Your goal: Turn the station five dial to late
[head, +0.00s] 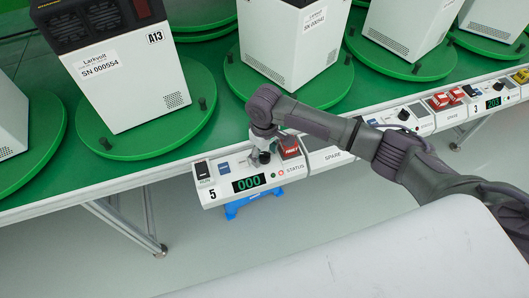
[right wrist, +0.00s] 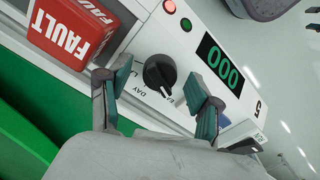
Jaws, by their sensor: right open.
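The station five panel (head: 208,199) is on the front edge of the line, with "5" at its left and a display (head: 249,183) reading 000. Its black dial (right wrist: 159,72) shows in the right wrist view; the white pointer mark aims near a label beginning with "E", partly hidden by a finger. "DAY" and a label beginning with "L" are also printed around it. My right gripper (right wrist: 158,90) is open, one finger on either side of the dial, with gaps visible. In the head view my right gripper (head: 262,150) hides the dial. My left gripper is not in view.
A red FAULT block (right wrist: 74,30) sits close beside the dial. A black RUN switch (head: 202,170) and a blue switch (head: 224,168) are at the panel's left. A white unit (head: 125,70) stands on a green turntable (head: 130,148) behind. Other station panels run to the right.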

